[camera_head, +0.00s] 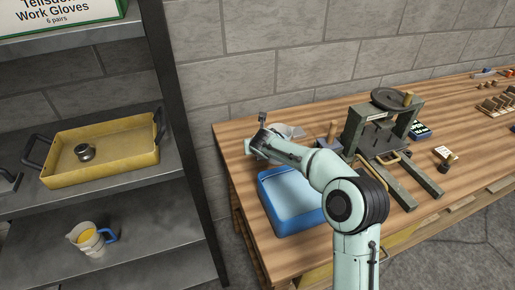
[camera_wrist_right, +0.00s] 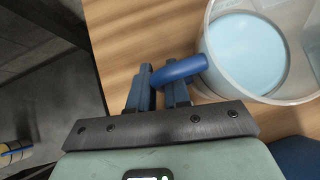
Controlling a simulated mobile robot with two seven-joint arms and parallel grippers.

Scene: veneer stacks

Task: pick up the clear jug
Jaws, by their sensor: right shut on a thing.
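The clear jug (camera_wrist_right: 250,50) holds pale blue liquid and has a blue handle (camera_wrist_right: 180,71). In the right wrist view my right gripper (camera_wrist_right: 158,88) is shut on that handle, with the jug ahead and to the right of the fingers. In the head view the jug (camera_head: 294,131) is at the back left of the wooden workbench, partly hidden by my right arm. Whether its base touches the bench is hard to tell. My left gripper is not in view.
A blue tray (camera_head: 283,222) lies in front of the jug. A dark press (camera_head: 372,125) stands to the right. A grey shelf at left holds a yellow tray (camera_head: 125,163) with a small metal pot and another blue-handled jug (camera_head: 91,240) with orange contents.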

